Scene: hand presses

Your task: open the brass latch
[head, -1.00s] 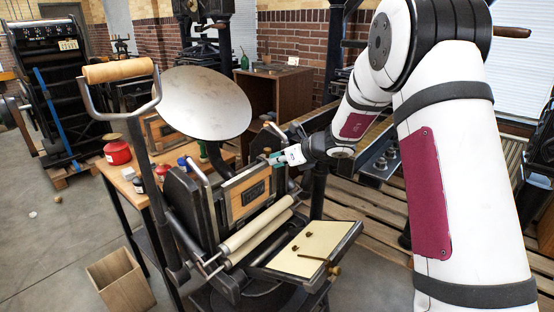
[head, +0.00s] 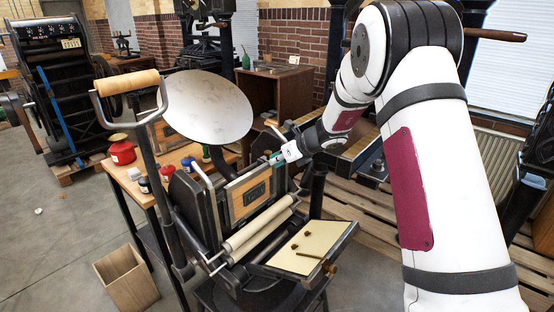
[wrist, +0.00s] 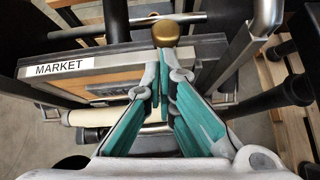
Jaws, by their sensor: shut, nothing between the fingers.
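The brass latch shows as a round brass knob (wrist: 166,32) at the top middle of the wrist view. It stands by the upper edge of a frame with a label reading "MARKET" (wrist: 56,69). My gripper (wrist: 160,58), with teal finger pads, is shut and empty. Its tips lie just below the knob in that view; I cannot tell whether they touch it. In the head view my gripper (head: 276,159) is at the upper right corner of the press's wooden-framed form (head: 248,197). The knob is too small or hidden there to make out.
The press has a round ink disc (head: 208,106), a long wooden-gripped lever (head: 127,82), pale rollers (head: 258,228) and a cream feed board (head: 308,247). A wooden bin (head: 127,278) stands on the floor at left.

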